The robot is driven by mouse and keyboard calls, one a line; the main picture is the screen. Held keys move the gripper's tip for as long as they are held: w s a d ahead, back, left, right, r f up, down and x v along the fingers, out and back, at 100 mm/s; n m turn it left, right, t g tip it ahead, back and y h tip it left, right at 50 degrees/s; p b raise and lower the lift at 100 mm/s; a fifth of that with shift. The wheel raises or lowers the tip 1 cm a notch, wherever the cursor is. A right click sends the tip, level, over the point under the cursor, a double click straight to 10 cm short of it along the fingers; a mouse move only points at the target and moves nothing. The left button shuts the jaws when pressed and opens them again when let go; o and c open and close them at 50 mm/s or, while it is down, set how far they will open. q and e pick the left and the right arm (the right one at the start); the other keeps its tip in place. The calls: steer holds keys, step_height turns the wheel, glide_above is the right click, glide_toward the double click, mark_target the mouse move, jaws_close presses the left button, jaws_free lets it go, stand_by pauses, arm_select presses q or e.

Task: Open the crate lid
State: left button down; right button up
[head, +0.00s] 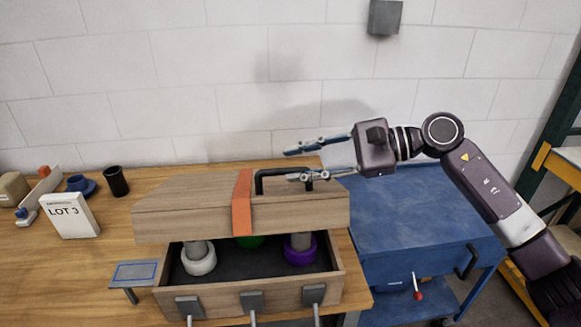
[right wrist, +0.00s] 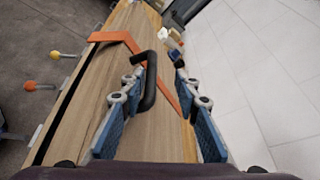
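The wooden crate (head: 262,299) stands on the workbench. Its lid (head: 180,209) sits above the crate body with a gap at the front, through which the inside shows. An orange strap (head: 242,203) crosses the lid. The black handle (head: 262,181) is on top of the lid; in the right wrist view the handle (right wrist: 151,82) lies between the finger pads. My right gripper (head: 289,165) is open, its fingers on either side of the handle; I see no clear grip on it. My left gripper is not in view.
Inside the crate are a white ring (head: 198,263), a purple ring (head: 300,256) and a green piece (head: 250,241). Grey latches (head: 252,302) line the front. A LOT 3 sign (head: 69,216) and a dark cup (head: 116,182) stand left. A blue cart (head: 410,215) is at right.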

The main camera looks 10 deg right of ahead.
mark_target(326, 188)
steer(key=shift+b+v, duration=0.9)
steer(key=shift+v, duration=1.95)
steer(key=shift+w, duration=0.1)
steer(key=shift+b, duration=0.45)
